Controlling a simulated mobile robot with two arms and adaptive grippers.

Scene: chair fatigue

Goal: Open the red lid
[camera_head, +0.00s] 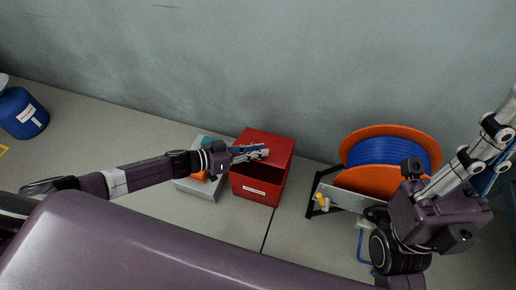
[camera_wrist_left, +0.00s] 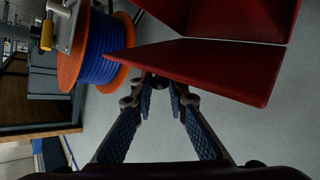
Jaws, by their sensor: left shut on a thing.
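A red box (camera_head: 260,190) with a pale label on its front stands on the bench at the centre of the head view. Its red lid (camera_head: 278,148) is tilted up, with a dark opening below it. In the left wrist view the red lid (camera_wrist_left: 205,65) stands at an angle to another red panel. My left gripper (camera_head: 262,153) is shut on the lid's edge; its fingertips (camera_wrist_left: 161,84) meet there in the wrist view, their exact contact partly hidden. My right gripper (camera_head: 490,150) is raised at the far right, partly cut off, its opening unclear.
An orange reel with blue cable (camera_head: 385,151) stands right of the box. A grey box (camera_head: 198,186) with teal and orange contents sits close on its left. A blue container (camera_head: 22,115) stands far left. The bench between it and the grey box is mostly clear; a wall stands behind.

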